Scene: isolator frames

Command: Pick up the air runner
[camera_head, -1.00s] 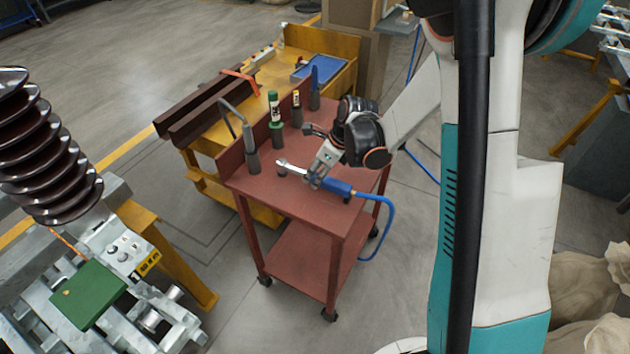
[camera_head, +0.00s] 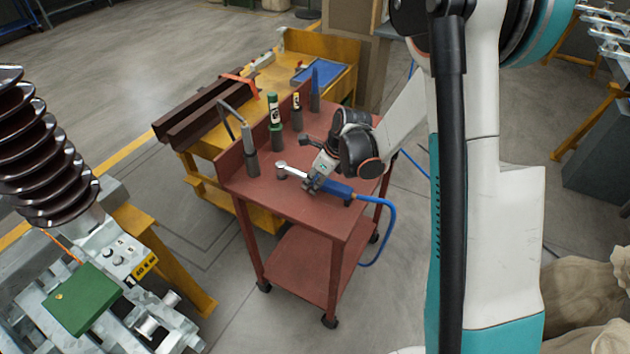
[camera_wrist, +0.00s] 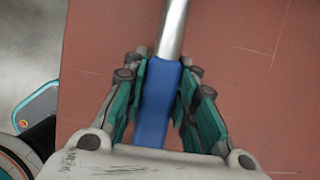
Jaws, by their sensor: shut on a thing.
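The air runner (camera_head: 341,188) has a blue grip, a silver shaft and a ratchet head, and a blue hose runs from its rear end. It lies at or just above the top of the red cart (camera_head: 322,215); I cannot tell if it touches. My gripper (camera_head: 314,184) is over its middle. In the wrist view the fingers of my gripper (camera_wrist: 160,92) are closed on both sides of the blue grip of the air runner (camera_wrist: 157,105), near where the silver shaft begins. Part of the grip is hidden under my gripper body.
Several upright tools in holders stand along the cart's back edge, including a green bottle-like one (camera_head: 275,120) and a grey one (camera_head: 249,150). The blue hose (camera_head: 388,225) hangs off the cart's right side. A yellow bench (camera_head: 215,135) stands behind. A brown ribbed insulator (camera_head: 40,150) is at left.

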